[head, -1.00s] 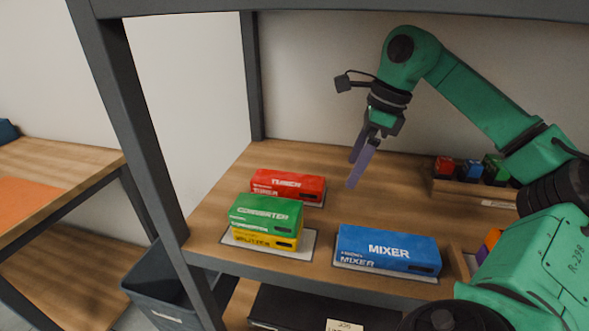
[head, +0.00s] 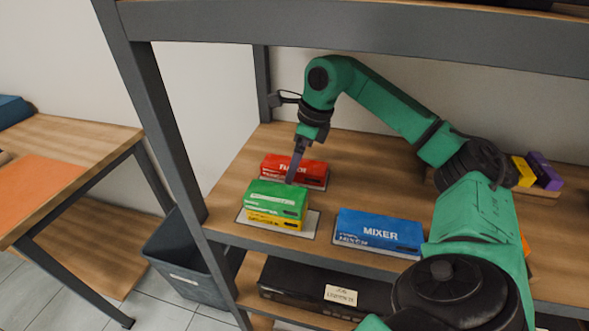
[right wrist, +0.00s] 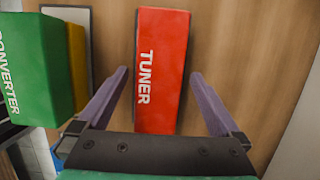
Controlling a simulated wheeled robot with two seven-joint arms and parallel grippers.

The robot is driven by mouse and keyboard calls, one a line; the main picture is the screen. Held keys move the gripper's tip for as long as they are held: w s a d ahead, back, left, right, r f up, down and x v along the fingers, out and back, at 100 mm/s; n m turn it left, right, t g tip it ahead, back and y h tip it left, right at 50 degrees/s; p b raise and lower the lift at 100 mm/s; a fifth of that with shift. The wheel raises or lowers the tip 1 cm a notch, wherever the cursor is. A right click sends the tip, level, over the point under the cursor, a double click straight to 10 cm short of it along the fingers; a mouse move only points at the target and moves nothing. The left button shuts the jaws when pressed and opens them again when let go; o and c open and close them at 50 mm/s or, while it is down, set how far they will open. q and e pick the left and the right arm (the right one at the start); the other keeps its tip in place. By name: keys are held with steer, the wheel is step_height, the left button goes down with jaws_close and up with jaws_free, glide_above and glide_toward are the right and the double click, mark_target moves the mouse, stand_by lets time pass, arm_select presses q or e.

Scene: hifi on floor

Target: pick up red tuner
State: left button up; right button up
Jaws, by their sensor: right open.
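The red tuner (head: 310,172) is a red box lying on the wooden shelf, behind the green box, with its label facing up. My right gripper (head: 294,170) points down over the tuner and hides part of it. In the right wrist view the tuner (right wrist: 162,70) lies between the two open purple fingers (right wrist: 160,100), with a gap on each side. The fingers do not touch it there. My left gripper is in neither view.
The green converter box (head: 275,195) sits on a yellow box (head: 272,221) just in front of the tuner. A blue mixer box (head: 378,230) lies to the right. A dark shelf beam (head: 350,35) spans above. A grey bin (head: 183,255) stands at lower left.

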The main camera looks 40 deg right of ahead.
mark_target(287, 164)
steer(key=shift+r, duration=0.1)
jaws_close()
steer(key=shift+r, duration=0.15)
steer(key=shift+r, duration=0.3)
steer(key=r, duration=0.3)
steer(key=shift+w+a+p, duration=0.15)
steer(key=shift+a+p, duration=0.15)
steer(key=shift+a, duration=0.05)
steer(key=w+a, duration=0.3)
steer(key=a, duration=0.2)
steer(key=w+a, duration=0.3)
steer(key=a, duration=0.1)
steer(key=w+a, duration=0.3)
steer(key=a, duration=0.2)
steer(key=shift+w+a+f, duration=0.2)
steer(key=shift+w+a, duration=0.05)
steer(key=shift+a, duration=0.05)
